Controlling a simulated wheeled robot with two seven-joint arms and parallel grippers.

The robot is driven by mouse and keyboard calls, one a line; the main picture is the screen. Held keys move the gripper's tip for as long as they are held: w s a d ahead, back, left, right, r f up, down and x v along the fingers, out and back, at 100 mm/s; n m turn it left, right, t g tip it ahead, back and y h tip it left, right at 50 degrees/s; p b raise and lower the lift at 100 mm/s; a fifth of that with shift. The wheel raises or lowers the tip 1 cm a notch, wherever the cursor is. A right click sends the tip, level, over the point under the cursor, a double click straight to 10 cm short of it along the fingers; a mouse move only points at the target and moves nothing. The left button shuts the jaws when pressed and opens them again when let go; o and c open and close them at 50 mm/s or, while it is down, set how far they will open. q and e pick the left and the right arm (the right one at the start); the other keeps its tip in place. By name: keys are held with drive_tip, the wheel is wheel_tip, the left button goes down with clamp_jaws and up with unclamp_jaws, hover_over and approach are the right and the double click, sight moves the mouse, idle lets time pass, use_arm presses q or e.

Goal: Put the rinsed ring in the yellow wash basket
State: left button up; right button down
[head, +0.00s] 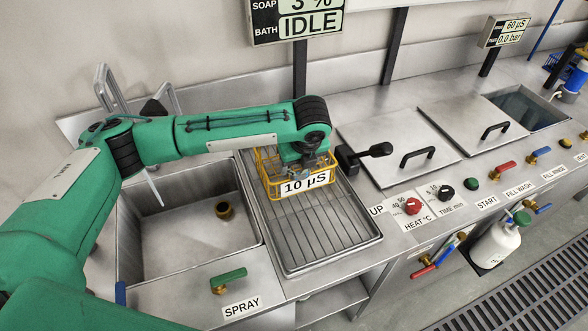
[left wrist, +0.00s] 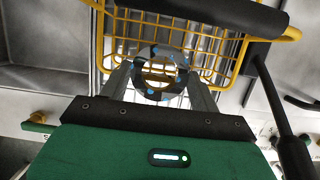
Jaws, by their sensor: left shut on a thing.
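The yellow wash basket (head: 264,168) is a wire basket on the ribbed drain tray, with a "10 µS" label at its front. My left gripper (head: 302,170) points down into its opening. In the left wrist view the ring (left wrist: 138,82) is metallic with blue spots, like wet drops, and is held between the fingertips of my left gripper (left wrist: 161,78). The yellow basket (left wrist: 222,52) shows behind and around it. Whether the ring touches the basket floor cannot be told. My right gripper is not in view.
The ribbed drain tray (head: 322,240) is otherwise clear. A sink (head: 180,232) with a brass drain lies left of it. A black lever (head: 374,150) stands close to the basket's right.

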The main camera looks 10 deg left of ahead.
sight(294, 172)
use_arm(q)
drive_tip(key=w+a, duration=0.2)
drive_tip(key=w, duration=0.1)
drive_tip(key=shift+r, duration=0.1)
drive_tip(key=shift+s+f+p, duration=0.1)
drive_tip(key=shift+f+p, duration=0.2)
drive_tip(key=shift+f, duration=0.55)
drive_tip(key=shift+d+f, duration=0.1)
drive_tip(key=shift+f, duration=0.75)
wheel_tip(294, 172, down, 4)
drive_tip(key=shift+r+p, duration=0.2)
drive_tip(key=shift+p, duration=0.2)
drive_tip(key=shift+f, duration=0.15)
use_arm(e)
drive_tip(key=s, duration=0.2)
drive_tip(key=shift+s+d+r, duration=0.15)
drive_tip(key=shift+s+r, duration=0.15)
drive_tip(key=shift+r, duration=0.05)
use_arm(q)
drive_tip(key=o, duration=1.3)
drive_tip(key=shift+f, duration=0.1)
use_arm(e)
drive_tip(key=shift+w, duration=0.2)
